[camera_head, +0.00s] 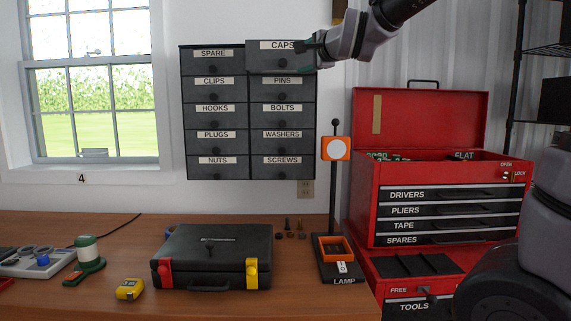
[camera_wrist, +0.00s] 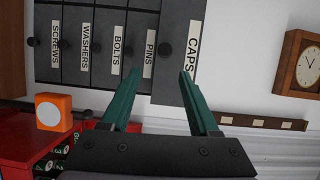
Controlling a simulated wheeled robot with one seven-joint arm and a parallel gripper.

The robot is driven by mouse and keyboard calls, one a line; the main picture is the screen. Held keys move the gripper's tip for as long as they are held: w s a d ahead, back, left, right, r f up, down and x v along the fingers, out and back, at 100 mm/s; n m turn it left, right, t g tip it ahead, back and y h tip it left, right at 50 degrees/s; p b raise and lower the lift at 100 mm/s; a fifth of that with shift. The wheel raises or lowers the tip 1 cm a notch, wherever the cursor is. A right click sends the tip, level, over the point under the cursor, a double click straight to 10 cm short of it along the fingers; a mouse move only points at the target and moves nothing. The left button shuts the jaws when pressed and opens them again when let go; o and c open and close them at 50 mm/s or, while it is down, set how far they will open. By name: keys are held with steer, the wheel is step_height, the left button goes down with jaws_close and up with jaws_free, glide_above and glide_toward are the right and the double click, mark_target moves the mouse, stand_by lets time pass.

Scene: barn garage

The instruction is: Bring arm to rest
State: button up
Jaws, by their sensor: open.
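My gripper (camera_head: 309,58) is at the upper right of the dark drawer cabinet, in front of the CAPS drawer (camera_head: 262,58). The CAPS drawer sticks out a little from the other drawers. In the wrist view my gripper (camera_wrist: 160,76) has its two green fingers apart with nothing held between them. The CAPS drawer (camera_wrist: 192,25) shows just beyond the fingertips, beside the PINS drawer. I cannot tell whether a finger touches the drawer. My arm reaches in from the upper right of the head view.
A red toolbox (camera_head: 420,165) with its lid up stands right of the bench. A lamp (camera_head: 335,150) stands beside it. A black case (camera_head: 205,245) and a yellow tape measure (camera_head: 129,289) lie on the bench (camera_head: 60,228). A clock (camera_wrist: 303,62) hangs on the wall.

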steer(key=s+d+f+n+g+h, duration=0.2)
steer(key=s+d+f+n+g, duration=0.2)
steer(key=s+d+f, duration=0.5)
steer(key=s+d+f+n+g+h, duration=0.3)
steer(key=s+d+f, duration=0.6)
steer(key=s, duration=0.7)
step_height(320, 180, down, 3)
steer(key=shift+d+f+n+g, duration=0.1)
steer(key=shift+d+n+g, duration=0.1)
steer(key=shift+n+g, duration=0.95)
